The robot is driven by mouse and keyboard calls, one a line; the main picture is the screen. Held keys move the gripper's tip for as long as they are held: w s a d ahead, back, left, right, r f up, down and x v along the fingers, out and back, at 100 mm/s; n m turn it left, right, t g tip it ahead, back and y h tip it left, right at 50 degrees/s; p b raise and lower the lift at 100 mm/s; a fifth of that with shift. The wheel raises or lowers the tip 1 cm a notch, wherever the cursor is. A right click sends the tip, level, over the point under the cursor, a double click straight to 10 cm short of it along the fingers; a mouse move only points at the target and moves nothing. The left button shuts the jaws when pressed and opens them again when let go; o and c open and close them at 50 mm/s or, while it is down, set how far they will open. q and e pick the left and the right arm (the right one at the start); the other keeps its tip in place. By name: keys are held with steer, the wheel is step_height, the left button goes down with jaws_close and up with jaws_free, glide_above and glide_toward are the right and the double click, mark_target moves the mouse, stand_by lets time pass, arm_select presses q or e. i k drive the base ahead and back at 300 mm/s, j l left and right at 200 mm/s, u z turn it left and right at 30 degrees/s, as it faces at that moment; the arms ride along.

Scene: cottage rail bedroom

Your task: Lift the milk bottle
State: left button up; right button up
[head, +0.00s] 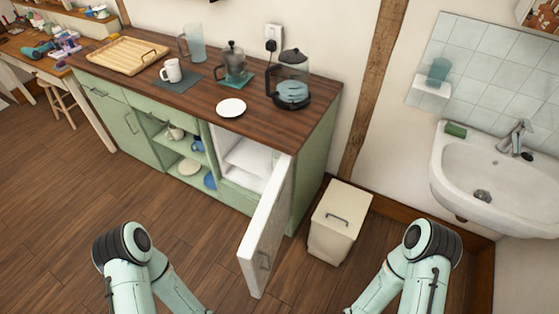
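I cannot make out a milk bottle in the head view. A small white cabinet, seemingly a fridge (243,158), stands open in the green counter unit. Its door (266,232) swings out toward me, and a white shelf shows inside. The counter top and the door hide part of the inside. Both my arms show at the bottom edge, to the left and right of the door. Their forearms run out of the picture, so neither gripper is in view.
The wooden counter (205,107) bears a plate (231,108), kettle (291,80), coffee press (233,63), mug (172,70), pitcher (193,43) and tray (120,55). A cream bin (339,222) stands right of the open door. A sink (497,165) hangs at right. Floor (60,210) at left is clear.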

mark_target(275, 155)
steer(key=j+u, duration=0.1)
steer(key=u, duration=1)
steer(key=i+j+u, duration=0.2)
steer(key=j+u, duration=0.25)
steer(key=j, duration=0.2)
steer(key=i+j+u, duration=0.2)
steer(key=i+j+z, duration=0.25)
steer(key=i, duration=0.2)
steer(key=i+j+z, duration=0.25)
steer(key=i+j, duration=0.2)
steer(key=i+z, duration=0.15)
steer(key=z, duration=0.25)
steer(key=i+z, duration=0.1)
steer(key=z, duration=0.35)
steer(key=i+z, duration=0.15)
steer(key=z, duration=0.25)
steer(key=i+j+z, duration=0.1)
steer(key=z, duration=0.35)
steer(key=i+z, duration=0.1)
steer(key=z, duration=0.3)
steer(key=i+z, duration=0.15)
steer(key=z, duration=0.25)
steer(key=i+j+z, duration=0.1)
steer(key=z, duration=0.3)
steer(key=i+j+z, duration=0.1)
steer(key=z, duration=0.35)
steer(key=i+j+z, duration=0.25)
steer(key=j+z, duration=0.15)
steer(key=z, duration=0.15)
